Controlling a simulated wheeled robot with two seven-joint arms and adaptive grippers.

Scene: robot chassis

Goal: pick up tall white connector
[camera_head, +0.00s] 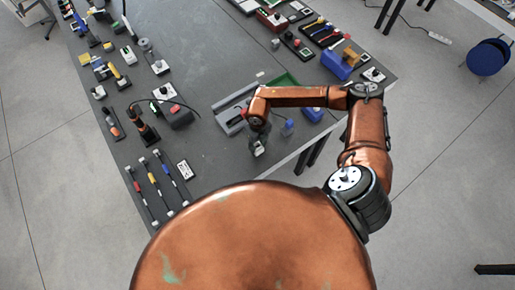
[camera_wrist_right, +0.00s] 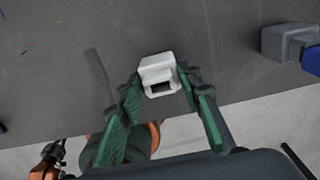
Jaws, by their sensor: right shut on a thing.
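The white connector (camera_wrist_right: 158,72) shows in the right wrist view as a pale block with a dark rectangular opening facing the camera. It sits between the green-padded fingertips of my right gripper (camera_wrist_right: 163,82), which is shut on it. In the head view my right gripper (camera_head: 259,147) is over the near right part of the dark table, close to its front edge. The connector is too small and covered there to make out clearly. My left gripper is not seen.
A grey holder (camera_head: 232,124) lies left of my right forearm, with a green tray (camera_head: 287,80) behind it. A blue part (camera_head: 289,127) is right of the gripper. Tools and cables crowd the table's left side. The middle of the table (camera_head: 205,65) is clear.

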